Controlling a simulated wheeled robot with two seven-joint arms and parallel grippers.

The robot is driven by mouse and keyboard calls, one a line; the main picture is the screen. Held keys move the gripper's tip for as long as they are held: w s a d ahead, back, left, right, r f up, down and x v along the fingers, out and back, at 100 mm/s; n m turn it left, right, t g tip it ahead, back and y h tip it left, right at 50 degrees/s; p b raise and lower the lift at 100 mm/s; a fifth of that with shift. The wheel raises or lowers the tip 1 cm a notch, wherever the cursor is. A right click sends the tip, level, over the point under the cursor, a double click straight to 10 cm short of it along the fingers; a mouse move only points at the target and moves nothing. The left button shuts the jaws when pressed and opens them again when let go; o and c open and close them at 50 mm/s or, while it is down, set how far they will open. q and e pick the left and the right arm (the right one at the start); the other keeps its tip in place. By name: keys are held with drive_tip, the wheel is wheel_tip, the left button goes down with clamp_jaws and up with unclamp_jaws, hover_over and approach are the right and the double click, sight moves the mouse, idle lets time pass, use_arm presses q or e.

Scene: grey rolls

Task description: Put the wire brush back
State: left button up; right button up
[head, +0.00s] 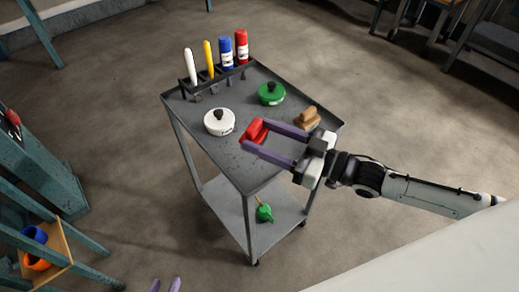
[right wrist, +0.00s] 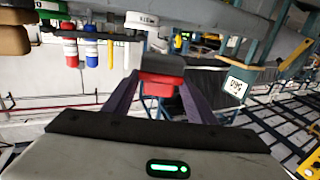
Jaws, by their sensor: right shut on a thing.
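My right gripper (head: 252,140) is shut on a red block (head: 257,130) above the front part of the grey cart's top (head: 245,172). In the right wrist view the red block (right wrist: 158,88) sits between the purple fingers and has a dark grey side; it may be the wire brush, but I cannot tell for certain. A brown, wood-coloured block (head: 307,118) lies on the cart's right side, just behind the gripper. My left gripper (head: 165,285) shows only its fingertips at the bottom edge, apart and with nothing visible between them.
A white round tin (head: 219,122) and a green one (head: 271,93) stand on the cart. A dark rack (head: 216,79) at its back edge holds a white stick, a yellow stick, a blue can and a red can. A green item (head: 264,213) lies on the lower shelf.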

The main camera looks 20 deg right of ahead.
sight(264, 163)
drive_tip(key=shift+s+f+b, duration=0.1)
drive_tip(key=shift+f+b, duration=0.35)
drive_tip(key=shift+f, duration=2.45)
drive_tip(key=shift+f, duration=0.15)
drive_tip(key=o, duration=1)
drive_tip(key=shift+c, duration=0.2)
drive_tip(key=shift+s, duration=0.1)
drive_tip(key=v, duration=1.1)
drive_tip(key=shift+s+d+p, duration=0.25)
drive_tip(key=shift+d+p, duration=0.05)
drive_tip(key=shift+p, duration=0.05)
